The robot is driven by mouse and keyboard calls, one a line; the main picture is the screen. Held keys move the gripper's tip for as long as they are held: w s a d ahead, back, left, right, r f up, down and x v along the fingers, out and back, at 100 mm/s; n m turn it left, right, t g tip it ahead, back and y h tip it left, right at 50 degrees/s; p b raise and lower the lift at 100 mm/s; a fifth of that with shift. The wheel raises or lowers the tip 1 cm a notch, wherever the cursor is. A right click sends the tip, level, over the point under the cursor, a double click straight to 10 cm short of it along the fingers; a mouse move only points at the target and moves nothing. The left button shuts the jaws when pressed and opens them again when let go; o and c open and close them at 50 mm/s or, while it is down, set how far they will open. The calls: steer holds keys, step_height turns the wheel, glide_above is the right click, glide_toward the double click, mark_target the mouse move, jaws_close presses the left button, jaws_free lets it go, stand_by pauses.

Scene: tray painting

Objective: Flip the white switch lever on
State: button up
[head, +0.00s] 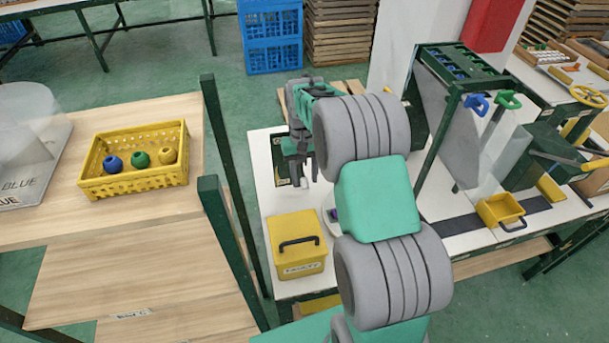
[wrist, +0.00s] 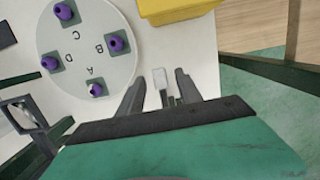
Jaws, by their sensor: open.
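The white switch lever (wrist: 159,77) shows in the wrist view as a small pale upright piece between the fingers of my gripper (wrist: 160,82). The fingers are apart, one on each side of it, and I cannot tell whether either touches it. In the head view my gripper (head: 303,172) points down over the white table near a dark plate (head: 283,170). The lever cannot be made out clearly there, as my gripper and arm crowd it. Whether the lever is up or down cannot be told.
A round white disc (wrist: 75,22) with several purple knobs lies beside my gripper. A yellow lidded box (head: 296,250) stands near the table's front. A green post (head: 225,225) stands left of the table. A yellow crate (head: 120,184) with balls sits on the wooden table.

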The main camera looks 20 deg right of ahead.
mark_target(303, 177)
steer(key=shift+r, duration=0.1)
steer(key=r, duration=0.2)
steer(key=r+b, duration=0.1)
steer(key=r, duration=0.2)
steer(key=w+r, duration=0.1)
steer(key=r, duration=0.1)
steer(key=shift+d+r, duration=0.1)
steer(key=shift+r, duration=0.15)
